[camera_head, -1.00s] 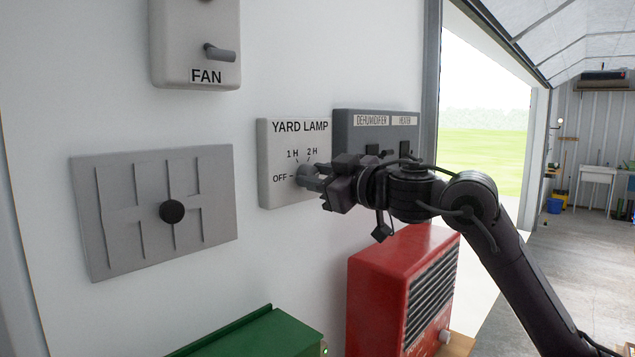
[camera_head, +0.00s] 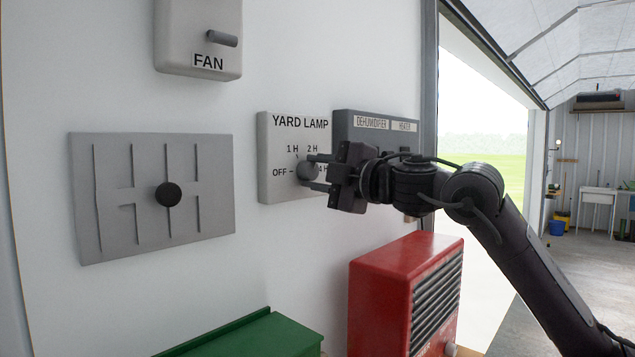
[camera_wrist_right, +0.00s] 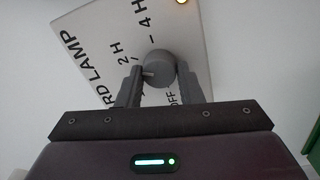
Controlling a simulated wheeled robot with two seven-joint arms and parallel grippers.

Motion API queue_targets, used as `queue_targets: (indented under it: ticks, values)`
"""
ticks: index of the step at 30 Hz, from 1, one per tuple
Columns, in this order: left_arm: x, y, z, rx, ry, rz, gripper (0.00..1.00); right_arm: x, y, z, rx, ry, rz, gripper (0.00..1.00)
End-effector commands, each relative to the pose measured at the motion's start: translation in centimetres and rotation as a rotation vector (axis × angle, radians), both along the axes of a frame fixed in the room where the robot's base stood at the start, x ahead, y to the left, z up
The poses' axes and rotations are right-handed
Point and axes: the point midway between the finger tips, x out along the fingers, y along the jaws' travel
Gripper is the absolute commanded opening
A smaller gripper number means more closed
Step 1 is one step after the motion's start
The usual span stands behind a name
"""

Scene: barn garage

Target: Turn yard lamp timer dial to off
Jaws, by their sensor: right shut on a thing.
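The yard lamp timer (camera_head: 272,150) is a pale wall box with marks OFF, 1 H, 2 H and 4 H around a grey round dial (camera_head: 306,171). My right gripper (camera_head: 312,172) reaches in from the right and is shut on the dial, one finger above and one below it. In the right wrist view the dial (camera_wrist_right: 160,69) sits between the two fingers (camera_wrist_right: 160,88). A small pale mark shows on its left side there, near the left finger; I cannot tell which label it points to. The 1 H label is hidden there. My left gripper is not in view.
A dark switch box (camera_head: 345,125) labelled dehumidifier and heater is close behind my right gripper. A red heater (camera_head: 375,290) stands below, beside a green box (camera_head: 260,335). A grey slotted plate with a black knob (camera_head: 105,225) and a fan switch (camera_head: 175,45) are to the left.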

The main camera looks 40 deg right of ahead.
Motion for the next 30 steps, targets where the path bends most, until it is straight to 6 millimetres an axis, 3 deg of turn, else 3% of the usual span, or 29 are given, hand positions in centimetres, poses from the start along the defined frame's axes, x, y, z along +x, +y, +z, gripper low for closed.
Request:
queue_targets:
  ticks: [30]
  values:
    - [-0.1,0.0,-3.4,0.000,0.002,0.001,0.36,0.1,-0.2,-0.5,-0.965,-0.076,0.002,0.10]
